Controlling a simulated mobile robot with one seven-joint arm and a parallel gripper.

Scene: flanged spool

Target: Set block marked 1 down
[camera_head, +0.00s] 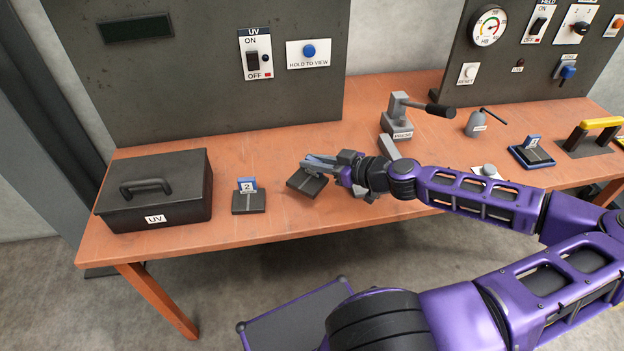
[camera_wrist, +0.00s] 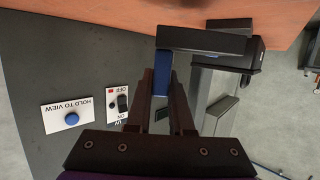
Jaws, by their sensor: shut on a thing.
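My gripper (camera_head: 322,162) is shut on a block (camera_head: 307,184) with a dark flat base and a blue upright part. Its number is hidden from view. In the head view the base looks tilted, over the table near its front middle. I cannot tell whether it touches the tabletop. In the wrist view the blue part (camera_wrist: 162,72) is between the finger ends, with the dark base (camera_wrist: 200,39) beyond them. A similar block marked 2 (camera_head: 248,198) stands upright on the table (camera_head: 270,220), left of my gripper.
A black UV box (camera_head: 155,190) stands at the table's left. A press (camera_head: 398,120) stands behind my gripper. A grey lever device (camera_head: 476,123), another blue block (camera_head: 533,142) and a yellow-handled fixture (camera_head: 598,124) are at right. Bare tabletop lies between block 2 and my gripper.

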